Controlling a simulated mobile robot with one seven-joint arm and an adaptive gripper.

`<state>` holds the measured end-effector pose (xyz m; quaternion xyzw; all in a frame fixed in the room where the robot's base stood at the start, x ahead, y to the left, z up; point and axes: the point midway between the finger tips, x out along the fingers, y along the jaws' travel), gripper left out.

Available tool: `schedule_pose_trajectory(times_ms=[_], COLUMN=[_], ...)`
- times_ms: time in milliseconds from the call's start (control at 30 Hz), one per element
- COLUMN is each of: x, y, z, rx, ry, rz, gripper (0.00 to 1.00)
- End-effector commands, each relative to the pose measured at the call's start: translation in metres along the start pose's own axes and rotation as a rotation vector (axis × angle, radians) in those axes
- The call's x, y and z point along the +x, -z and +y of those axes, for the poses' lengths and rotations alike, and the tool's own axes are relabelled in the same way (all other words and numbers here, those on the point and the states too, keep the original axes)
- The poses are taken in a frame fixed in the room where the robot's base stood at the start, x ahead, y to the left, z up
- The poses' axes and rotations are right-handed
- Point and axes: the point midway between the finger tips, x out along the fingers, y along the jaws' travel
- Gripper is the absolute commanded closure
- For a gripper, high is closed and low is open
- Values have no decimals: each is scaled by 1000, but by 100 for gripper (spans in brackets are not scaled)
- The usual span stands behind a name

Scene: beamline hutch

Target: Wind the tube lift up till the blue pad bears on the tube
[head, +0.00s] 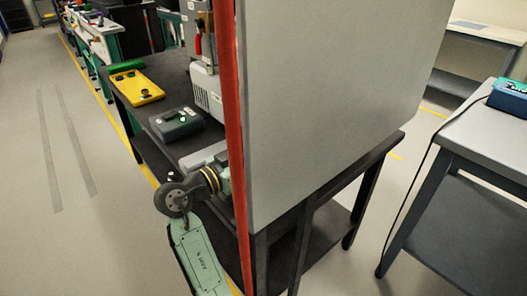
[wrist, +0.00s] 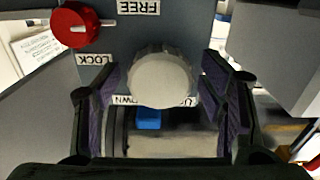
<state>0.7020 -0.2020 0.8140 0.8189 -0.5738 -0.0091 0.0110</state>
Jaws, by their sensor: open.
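In the wrist view, a pale round knob (wrist: 160,80) sits on a grey panel (wrist: 185,25). My gripper (wrist: 163,88) is open, with one finger on each side of the knob; I cannot tell whether either touches it. Upside-down DOWN and UP lettering, partly covered by the knob, shows below it. A blue pad (wrist: 148,119) shows beneath the panel, close to a pale horizontal cylinder (wrist: 170,143) that looks like the tube. I cannot tell if they touch. In the head view my gripper and the lift are hidden.
A red knob (wrist: 75,25) sits at upper left in the wrist view, near upside-down FREE and LOCK labels. In the head view, a tall grey panel (head: 330,100) and red post (head: 232,130) stand close by my arm. A dark box (head: 176,124) and yellow tray (head: 136,87) rest on the bench.

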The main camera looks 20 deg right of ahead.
Motion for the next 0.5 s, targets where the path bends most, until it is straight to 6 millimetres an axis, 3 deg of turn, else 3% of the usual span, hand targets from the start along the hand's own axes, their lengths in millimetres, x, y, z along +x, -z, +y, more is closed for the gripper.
schedule_pose_trajectory(times_ms=[133, 500], x=[0, 0], y=[0, 0], z=[0, 0], rx=[0, 0], ry=[0, 0], rz=[0, 0], gripper=[37, 62])
